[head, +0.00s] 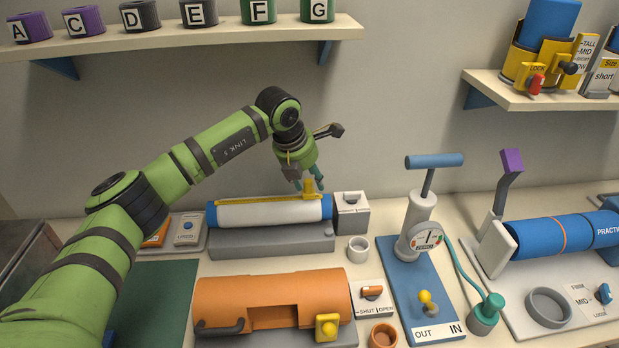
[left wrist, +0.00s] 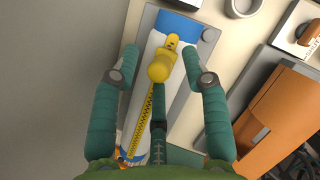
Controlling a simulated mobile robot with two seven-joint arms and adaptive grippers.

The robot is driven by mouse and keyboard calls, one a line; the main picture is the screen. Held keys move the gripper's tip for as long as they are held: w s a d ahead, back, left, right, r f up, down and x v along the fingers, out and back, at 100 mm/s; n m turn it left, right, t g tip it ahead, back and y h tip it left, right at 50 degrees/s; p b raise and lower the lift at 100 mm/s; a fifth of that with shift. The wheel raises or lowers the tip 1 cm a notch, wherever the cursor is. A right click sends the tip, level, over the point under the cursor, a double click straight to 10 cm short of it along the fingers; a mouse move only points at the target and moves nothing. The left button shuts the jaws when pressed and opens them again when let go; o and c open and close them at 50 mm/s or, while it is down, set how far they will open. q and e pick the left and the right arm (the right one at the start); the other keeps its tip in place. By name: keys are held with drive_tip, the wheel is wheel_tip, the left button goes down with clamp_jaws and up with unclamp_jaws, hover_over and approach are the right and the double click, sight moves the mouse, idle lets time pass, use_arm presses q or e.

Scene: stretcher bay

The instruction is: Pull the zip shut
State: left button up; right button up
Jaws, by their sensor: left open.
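A roll with a white middle (head: 265,212) and blue ends lies on a grey base. A yellow zip (head: 250,200) runs along its top. The yellow zip slider (head: 310,189) stands up near the roll's right end in the head view. In the left wrist view the slider's rounded knob (left wrist: 158,68) is in the middle, and the toothed zip (left wrist: 143,122) runs from it toward the lower left. My left gripper (head: 309,183) is open just above the slider. Its teal fingers are spread on both sides of the knob, apart from it. My right gripper is out of view.
An orange case (head: 270,292) stands in front of the roll. A grey block with a knob (head: 351,212) and a white cup (head: 358,249) are just to the right. A blue-based pump (head: 416,280) stands farther right. A shelf (head: 180,40) with lettered cups hangs above my arm.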

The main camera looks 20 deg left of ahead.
use_arm(q)
drive_tip(key=v, duration=1.1)
drive_tip(key=shift+r, duration=0.2)
drive_tip(key=shift+s+a, duration=0.1)
drive_tip(key=shift+s, duration=0.05)
